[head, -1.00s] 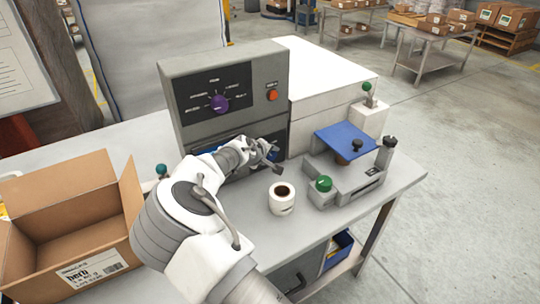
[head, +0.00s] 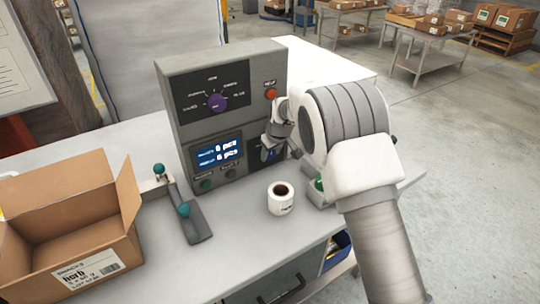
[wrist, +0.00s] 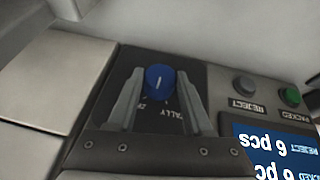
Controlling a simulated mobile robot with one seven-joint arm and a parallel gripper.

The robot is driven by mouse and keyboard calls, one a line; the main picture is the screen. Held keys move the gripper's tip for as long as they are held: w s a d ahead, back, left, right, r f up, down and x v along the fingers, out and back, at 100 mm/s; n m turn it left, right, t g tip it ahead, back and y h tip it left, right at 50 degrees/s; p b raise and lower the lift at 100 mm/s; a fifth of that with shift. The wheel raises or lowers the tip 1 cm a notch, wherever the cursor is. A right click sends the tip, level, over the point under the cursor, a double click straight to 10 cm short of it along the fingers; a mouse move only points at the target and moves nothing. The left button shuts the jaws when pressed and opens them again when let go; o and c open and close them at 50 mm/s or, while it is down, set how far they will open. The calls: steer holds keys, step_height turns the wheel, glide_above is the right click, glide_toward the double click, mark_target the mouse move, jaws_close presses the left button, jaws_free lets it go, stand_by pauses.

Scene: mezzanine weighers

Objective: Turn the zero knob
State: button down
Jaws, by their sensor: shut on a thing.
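The grey control box (head: 173,70) stands on the table. In the wrist view, a round blue knob (wrist: 160,76) with a white pointer line sits on the box's dark panel. Partly hidden lettering beside it starts with Z, and TALLY is also printed there. My gripper (wrist: 160,92) has a finger on each side of the blue knob and is shut on it. In the head view, my gripper (head: 274,146) is at the box's lower right, with my arm reaching in from the right. A purple knob (head: 217,102) sits higher on the box, clear of the gripper.
The box's screen (head: 217,152) reads 6 pcs on two lines. REJECT (wrist: 243,86) and PACKED (wrist: 290,96) buttons are beside the blue knob. An open carton (head: 70,238) and a teal-knobbed lever device (head: 194,222) are left.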

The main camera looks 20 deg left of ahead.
steer(key=shift+w+d+f+m+g+y+b, duration=0.15)
steer(key=shift+m+g+y+b, duration=0.1)
steer(key=shift+g+y, duration=0.3)
steer(key=shift+w+d+r+m+g+y+b, duration=0.15)
steer(key=shift+g+y+b, duration=0.15)
steer(key=shift+g, duration=0.35)
steer(key=shift+f+m+g+y, duration=0.15)
steer(key=shift+m+g+y, duration=0.15)
steer(key=shift+g+y, duration=0.75)
steer(key=shift+s, duration=0.1)
steer(key=shift+c, duration=1.6)
jaws_free()
steer(key=v, duration=1.7)
steer(key=shift+d, duration=0.25)
